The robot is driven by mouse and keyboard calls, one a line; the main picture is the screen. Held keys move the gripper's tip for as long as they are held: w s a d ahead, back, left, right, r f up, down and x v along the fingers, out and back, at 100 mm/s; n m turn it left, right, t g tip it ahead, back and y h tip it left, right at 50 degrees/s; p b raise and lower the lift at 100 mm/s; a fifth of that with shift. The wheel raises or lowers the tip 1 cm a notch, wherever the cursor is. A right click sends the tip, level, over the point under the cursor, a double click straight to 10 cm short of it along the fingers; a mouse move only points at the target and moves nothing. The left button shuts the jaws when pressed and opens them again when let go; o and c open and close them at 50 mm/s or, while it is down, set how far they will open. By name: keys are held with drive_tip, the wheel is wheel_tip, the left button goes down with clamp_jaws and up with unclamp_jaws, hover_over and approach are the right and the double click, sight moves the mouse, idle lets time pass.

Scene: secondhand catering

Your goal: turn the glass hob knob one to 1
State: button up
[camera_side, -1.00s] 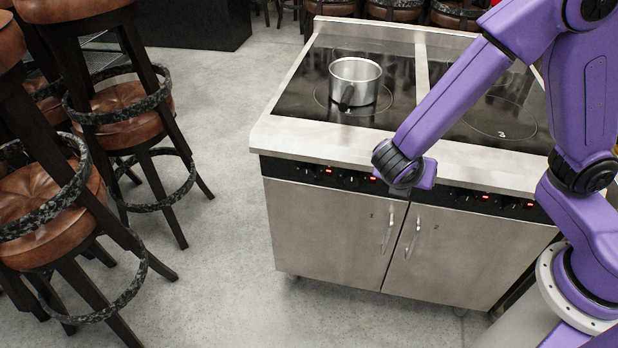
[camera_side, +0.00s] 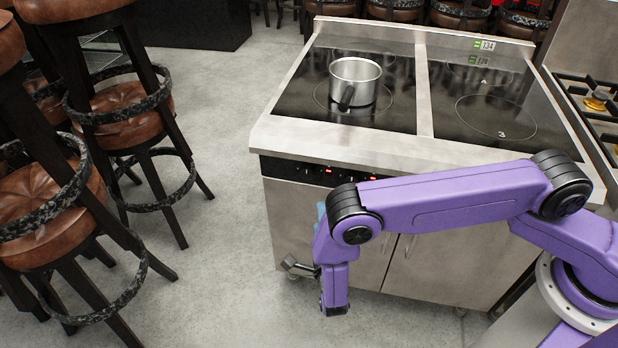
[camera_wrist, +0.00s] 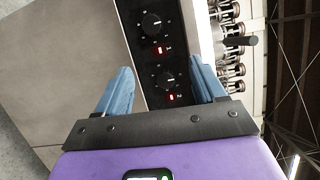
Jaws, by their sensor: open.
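The hob (camera_side: 350,150) has a black control strip with knobs and red displays along its front edge. In the wrist view, the black knob (camera_wrist: 152,24) nearer the top has a red display and what looks like a 1 beside it. A second black knob (camera_wrist: 166,80) below it has its own display and seems marked 2. The knob settings are too small to read. My gripper (camera_wrist: 160,69) is open and empty, its blue fingers pointing at the strip, with the lower knob between them in the picture and the upper knob beyond. In the side view my arm mostly hides it.
A metal pot (camera_side: 355,82) stands on the hob's left glass zone, its dark handle toward the front. The steel cabinet doors (camera_side: 296,215) are below the strip. Bar stools (camera_side: 118,112) stand at the left, with clear floor between. A gas burner range (camera_side: 590,95) adjoins at the right.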

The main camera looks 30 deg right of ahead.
drive_tip(key=f+n, duration=0.1)
drive_tip(key=f, duration=0.1)
approach(309, 175)
drive_tip(key=shift+n+t+y, duration=0.3)
drive_tip(key=shift+y, duration=0.1)
drive_tip(key=x, duration=0.9)
drive_tip(key=shift+s+d+f, duration=0.1)
drive_tip(key=shift+d, duration=0.1)
drive_tip(key=c, duration=1.1)
